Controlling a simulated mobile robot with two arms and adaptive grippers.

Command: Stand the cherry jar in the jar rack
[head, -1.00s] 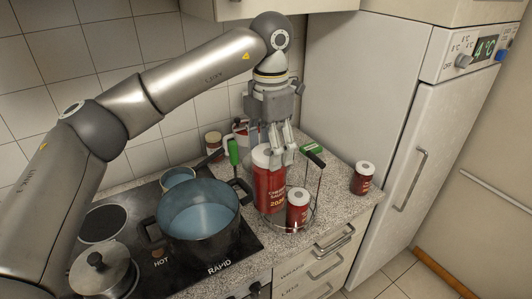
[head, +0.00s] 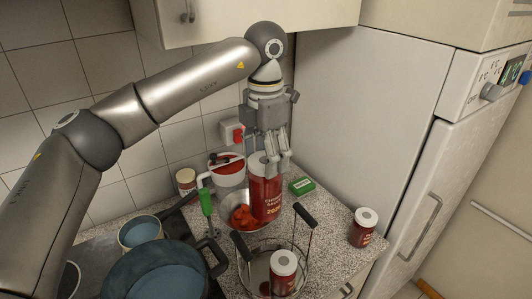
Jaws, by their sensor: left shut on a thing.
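The jar hangs upright, just behind the jar rack. The rack (head: 309,243) is a round wire basket with two dark-topped handles at the front of the counter. A shorter red jar (head: 284,268) with a white lid stands inside it. Another short red jar (head: 363,230) stands on the counter to the right, outside the rack. Whether the held jar's base touches the counter is unclear. My right gripper is not in view.
A bowl of red pieces (head: 240,216) sits behind the held jar's left side. A white pot with red contents (head: 226,172), a green-handled tool (head: 206,203) and a green box (head: 301,186) are nearby. A large blue-filled pot (head: 155,275) stands at left.

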